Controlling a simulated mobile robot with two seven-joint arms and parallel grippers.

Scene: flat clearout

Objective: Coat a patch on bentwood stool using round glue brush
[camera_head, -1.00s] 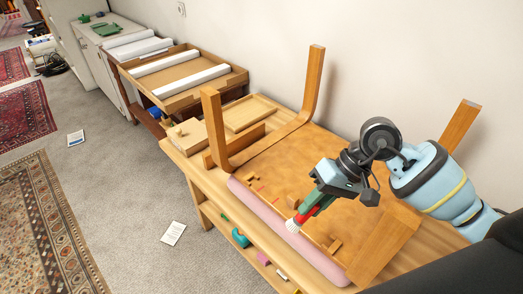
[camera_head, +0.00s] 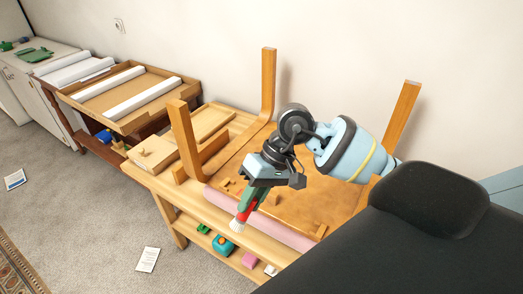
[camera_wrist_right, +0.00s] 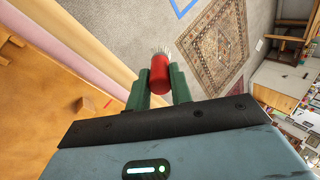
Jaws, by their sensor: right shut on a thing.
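The bentwood stool lies upside down on a wooden workbench, its legs pointing up; its brown seat underside (camera_head: 300,208) faces up. My right gripper (camera_head: 252,200) is shut on the round glue brush (camera_head: 243,216), which has a red body and white bristles. The brush points down and toward the bench's front, and its bristles appear in front of the seat's pink edge (camera_head: 275,229), apart from the seat underside. In the right wrist view the brush (camera_wrist_right: 159,75) sits between the green fingers (camera_wrist_right: 158,88), with a small red mark on the seat to the left. My left gripper is not in view.
Stool legs (camera_head: 267,85) stand up around the seat. Small wooden pieces lie on the seat. A wooden tray (camera_head: 200,122) is at the bench's left. A lower shelf holds a teal item (camera_head: 223,244) and a pink block (camera_head: 249,261).

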